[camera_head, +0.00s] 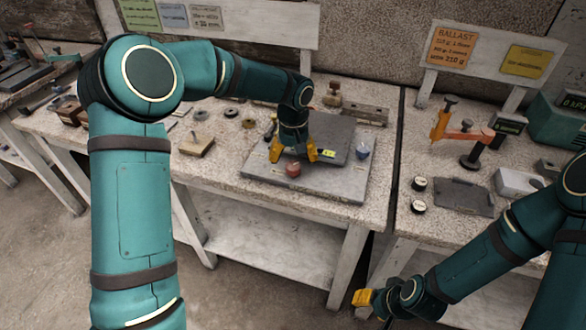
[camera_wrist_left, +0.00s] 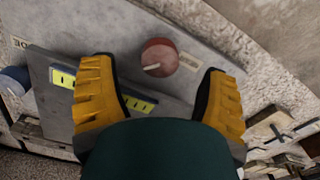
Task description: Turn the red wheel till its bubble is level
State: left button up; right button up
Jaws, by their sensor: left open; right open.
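The red wheel (camera_head: 292,169) sits at the front edge of a grey plate (camera_head: 340,187) on the left bench. In the left wrist view the red wheel (camera_wrist_left: 159,57) is round with a pale line on its face. My left gripper (camera_head: 293,156) is open, pointing down just behind and above the wheel; its yellow fingers (camera_wrist_left: 156,75) stand apart on either side of it, with no contact visible. My right gripper (camera_head: 363,298) is open and empty at bottom right.
A blue wheel (camera_head: 362,151) is at the plate's right side. A wooden block (camera_head: 197,145) and small discs (camera_head: 231,113) lie to the left.

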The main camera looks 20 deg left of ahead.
aim_at(293, 165)
pick_arm(q)
jog(key=shift+f+b, duration=0.3)
jog(key=shift+f, duration=1.55)
jog(key=c, duration=1.2)
